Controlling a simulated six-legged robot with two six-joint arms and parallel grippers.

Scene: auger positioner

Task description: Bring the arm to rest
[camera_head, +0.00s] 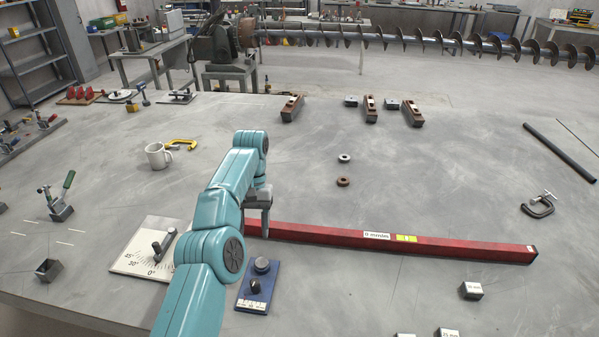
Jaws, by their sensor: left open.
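My left arm, teal, reaches up from the bottom edge, left of the middle of the head view. The forearm hides part of the gripper and the level's left end. I cannot tell whether the fingertips touch the level. My right gripper is out of view.
The table's middle right is mostly clear.

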